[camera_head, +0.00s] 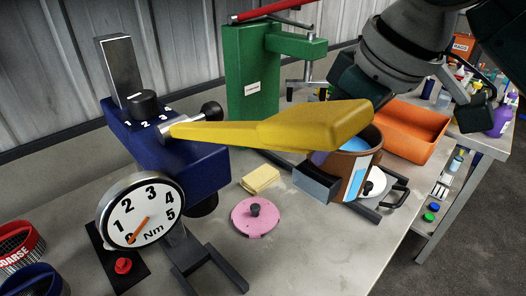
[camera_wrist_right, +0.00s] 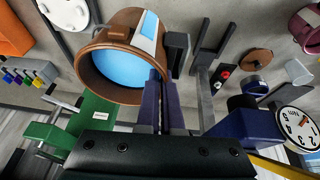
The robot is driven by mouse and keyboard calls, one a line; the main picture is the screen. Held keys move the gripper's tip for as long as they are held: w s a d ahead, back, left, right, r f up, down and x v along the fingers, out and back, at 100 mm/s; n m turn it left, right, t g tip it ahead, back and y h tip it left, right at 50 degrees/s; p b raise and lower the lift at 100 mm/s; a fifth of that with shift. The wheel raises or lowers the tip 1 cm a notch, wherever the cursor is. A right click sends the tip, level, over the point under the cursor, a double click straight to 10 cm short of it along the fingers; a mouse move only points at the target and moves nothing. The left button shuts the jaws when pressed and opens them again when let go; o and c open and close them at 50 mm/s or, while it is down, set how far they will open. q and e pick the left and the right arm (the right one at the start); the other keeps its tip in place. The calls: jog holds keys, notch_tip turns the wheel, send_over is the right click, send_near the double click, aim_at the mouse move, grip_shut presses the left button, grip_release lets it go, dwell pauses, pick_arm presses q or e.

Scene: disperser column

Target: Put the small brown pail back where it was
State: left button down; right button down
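The small brown pail (camera_head: 364,166) has a white and blue stripe and blue contents. It is right of centre in the head view, partly behind a yellow lever. In the right wrist view the pail (camera_wrist_right: 92,70) is at upper left with its open mouth showing. My right gripper (camera_wrist_right: 160,78) has its two fingers close together at the pail's rim and appears shut on the wall. In the head view the lever hides its fingertips. I cannot tell whether the pail's base touches the table. My left gripper is not in view.
The yellow lever (camera_head: 315,126) extends from a blue instrument with a dial (camera_head: 146,213). A green press (camera_head: 250,85) stands behind. An orange tray (camera_head: 412,130) is right of the pail. A pink disc (camera_head: 254,218) and yellow sponge (camera_head: 260,179) lie left. The front middle tabletop is clear.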

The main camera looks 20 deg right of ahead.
notch_tip(320, 180, down, 20)
jog(key=b, duration=0.4)
jog(key=shift+d+f+b, duration=0.1)
jog(key=shift+b, duration=0.2)
jog(key=shift+f, duration=0.2)
jog(key=c, duration=1.1)
grip_release()
